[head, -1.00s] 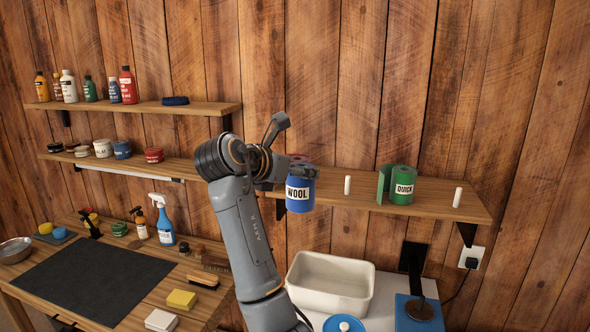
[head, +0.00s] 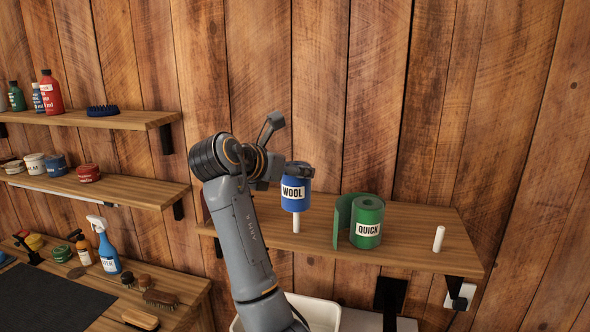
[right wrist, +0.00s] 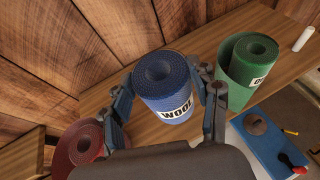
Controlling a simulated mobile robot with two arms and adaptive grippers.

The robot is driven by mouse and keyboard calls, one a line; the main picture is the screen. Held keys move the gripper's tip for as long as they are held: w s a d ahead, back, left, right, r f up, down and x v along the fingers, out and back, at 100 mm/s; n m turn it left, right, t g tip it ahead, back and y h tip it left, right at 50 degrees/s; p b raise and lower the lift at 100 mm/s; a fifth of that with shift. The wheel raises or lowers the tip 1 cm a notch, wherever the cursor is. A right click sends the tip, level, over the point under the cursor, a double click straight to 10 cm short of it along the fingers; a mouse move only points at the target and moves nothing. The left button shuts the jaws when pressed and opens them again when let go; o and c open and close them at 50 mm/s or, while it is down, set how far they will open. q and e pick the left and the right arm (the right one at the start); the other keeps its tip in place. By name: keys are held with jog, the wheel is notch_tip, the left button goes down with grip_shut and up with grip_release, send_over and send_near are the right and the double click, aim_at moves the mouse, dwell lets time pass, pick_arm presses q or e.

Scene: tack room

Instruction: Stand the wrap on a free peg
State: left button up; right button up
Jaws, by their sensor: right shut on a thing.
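The blue wrap (head: 297,205), a roll labelled WOOL, is upright in my right gripper (head: 299,171), raised above the shelf. In the right wrist view the fingers of the right gripper (right wrist: 168,98) are shut on both sides of the blue wrap (right wrist: 158,72). A white peg (head: 296,225) shows directly below the wrap; its top is hidden, and I cannot tell if it enters the core. Another white peg (head: 438,238) stands bare at the shelf's right end; it also shows in the right wrist view (right wrist: 303,39). My left gripper is not in view.
A green wrap (head: 368,222) labelled QUICK, with a loose flap, stands between the two pegs on the wooden shelf (head: 400,255). A red roll (right wrist: 78,150) is at the left in the right wrist view. A white basin (head: 318,312) is below the shelf.

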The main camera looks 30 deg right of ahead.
aim_at(287, 197)
jog(key=shift+a+r, duration=0.15)
jog(key=shift+w+d+f, duration=0.1)
jog(key=shift+d+f, duration=0.1)
jog(key=shift+f, duration=0.8)
jog(key=shift+d+f, duration=0.2)
jog(key=shift+f, duration=0.75)
jog(key=shift+a+f, duration=0.15)
jog(key=shift+f, duration=0.4)
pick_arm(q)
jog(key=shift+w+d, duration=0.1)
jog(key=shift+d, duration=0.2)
pick_arm(e)
jog(key=shift+f, duration=0.55)
jog(key=shift+f, duration=0.55)
jog(key=o, duration=0.9)
